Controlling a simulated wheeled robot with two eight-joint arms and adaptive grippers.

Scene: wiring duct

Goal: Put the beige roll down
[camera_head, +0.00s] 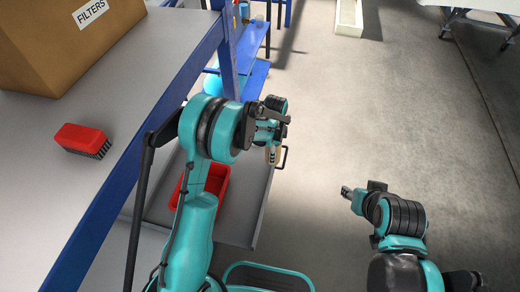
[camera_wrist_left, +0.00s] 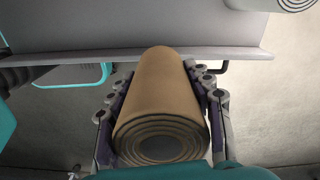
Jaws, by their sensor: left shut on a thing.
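The beige roll (camera_wrist_left: 165,85) is held upright-ended toward the camera in the left wrist view, its spiral end nearest. My left gripper (camera_wrist_left: 162,100) is shut on it, with a jaw on each side. In the head view my left gripper (camera_head: 270,124) is above the right edge of a grey drawer or shelf (camera_head: 246,205), and only a small part of the beige roll (camera_head: 272,155) shows below it. In the wrist view, a grey surface (camera_wrist_left: 90,38) lies beyond the roll. My right gripper (camera_head: 348,192) is over the floor, small and seen from behind; its jaw state is unclear.
A red bin (camera_head: 213,186) sits on the grey shelf, partly behind my left arm. A red brush-like block (camera_head: 84,138) and a cardboard box (camera_head: 70,40) are on the workbench at left. A blue post (camera_head: 228,50) stands beyond.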

